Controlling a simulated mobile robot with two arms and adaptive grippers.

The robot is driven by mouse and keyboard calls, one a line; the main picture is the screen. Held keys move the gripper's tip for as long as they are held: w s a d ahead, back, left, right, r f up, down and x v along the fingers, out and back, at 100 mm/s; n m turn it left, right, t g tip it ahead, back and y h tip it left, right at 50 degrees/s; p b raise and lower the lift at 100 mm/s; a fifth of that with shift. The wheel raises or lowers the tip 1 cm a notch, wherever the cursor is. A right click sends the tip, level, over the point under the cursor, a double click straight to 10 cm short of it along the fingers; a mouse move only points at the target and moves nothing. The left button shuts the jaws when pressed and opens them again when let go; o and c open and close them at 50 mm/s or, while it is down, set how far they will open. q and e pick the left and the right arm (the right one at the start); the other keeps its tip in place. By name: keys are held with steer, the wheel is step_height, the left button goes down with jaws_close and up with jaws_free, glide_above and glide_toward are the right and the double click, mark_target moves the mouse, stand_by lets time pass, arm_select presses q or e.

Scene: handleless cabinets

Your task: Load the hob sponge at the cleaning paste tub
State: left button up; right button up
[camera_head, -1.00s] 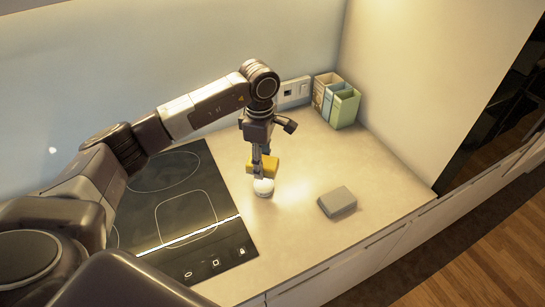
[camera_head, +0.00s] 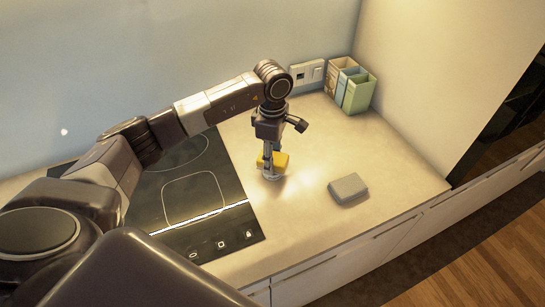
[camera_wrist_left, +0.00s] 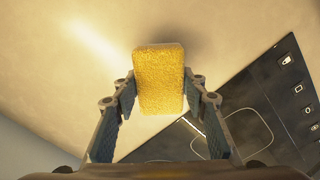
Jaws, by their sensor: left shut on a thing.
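My left gripper (camera_head: 268,160) points down over the worktop, shut on the yellow sponge (camera_head: 281,160). In the left wrist view the sponge (camera_wrist_left: 159,80) sits upright between the two fingers of the gripper (camera_wrist_left: 160,95). A small pale round thing, apparently the cleaning paste tub (camera_head: 272,178), shows low under the fingertips and is partly hidden. I cannot tell whether the sponge touches it. The tub does not show in the left wrist view. The black hob (camera_head: 190,200) lies left of the gripper. My right gripper is out of view.
A grey block (camera_head: 348,188) lies on the worktop (camera_head: 320,220) to the right. Upright green, blue and beige holders (camera_head: 358,95) stand in the back corner near a wall socket (camera_head: 303,73). The worktop between them is clear.

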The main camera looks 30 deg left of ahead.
arm_select(q)
steer(key=shift+f+b, duration=0.45)
steer(key=shift+f, duration=0.05)
stand_by(0.8)
steer(key=shift+s+f, duration=0.1)
stand_by(1.5)
steer(key=shift+r, duration=0.9)
steer(key=shift+r+p, duration=1.5)
steer(key=shift+r, duration=1.15)
